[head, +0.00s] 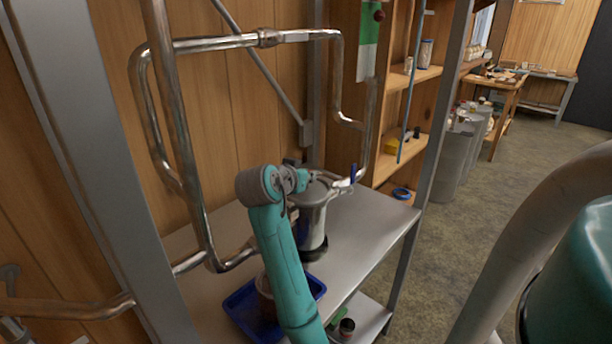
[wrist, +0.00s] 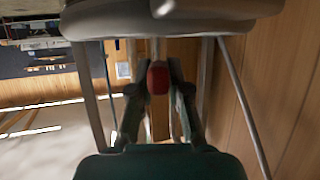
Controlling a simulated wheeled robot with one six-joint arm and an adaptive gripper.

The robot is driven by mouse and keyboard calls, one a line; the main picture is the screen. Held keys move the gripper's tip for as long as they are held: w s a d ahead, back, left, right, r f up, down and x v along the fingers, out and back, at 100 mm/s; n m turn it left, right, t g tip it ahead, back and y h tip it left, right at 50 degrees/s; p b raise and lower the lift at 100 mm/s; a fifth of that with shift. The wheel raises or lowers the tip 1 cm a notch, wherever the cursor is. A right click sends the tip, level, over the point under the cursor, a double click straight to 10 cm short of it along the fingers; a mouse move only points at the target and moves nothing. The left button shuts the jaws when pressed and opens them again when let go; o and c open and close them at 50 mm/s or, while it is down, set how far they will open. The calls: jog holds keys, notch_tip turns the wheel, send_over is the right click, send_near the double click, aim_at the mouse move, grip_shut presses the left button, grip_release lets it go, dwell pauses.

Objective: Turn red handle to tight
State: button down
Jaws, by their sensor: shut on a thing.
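The red handle (wrist: 158,77) shows in the wrist view as a small rounded red end between the fingers of my gripper (wrist: 157,92). The fingers are closed in on both sides of it. In the head view my teal arm reaches up to the metal canister (head: 313,222) on the steel table. Whether the handle is tight cannot be told.
Bent steel pipes (head: 215,44) run above and left of the canister. A blue lever (head: 352,174) sits on the pipe at its right. A blue tray (head: 240,313) lies on the steel table (head: 350,245). Grey drums (head: 455,160) stand behind; the floor to the right is partly clear.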

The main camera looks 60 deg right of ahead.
jog(key=c, duration=1.1)
grip_release()
notch_tip(320, 180, up, 10)
jog(key=shift+f, duration=0.1)
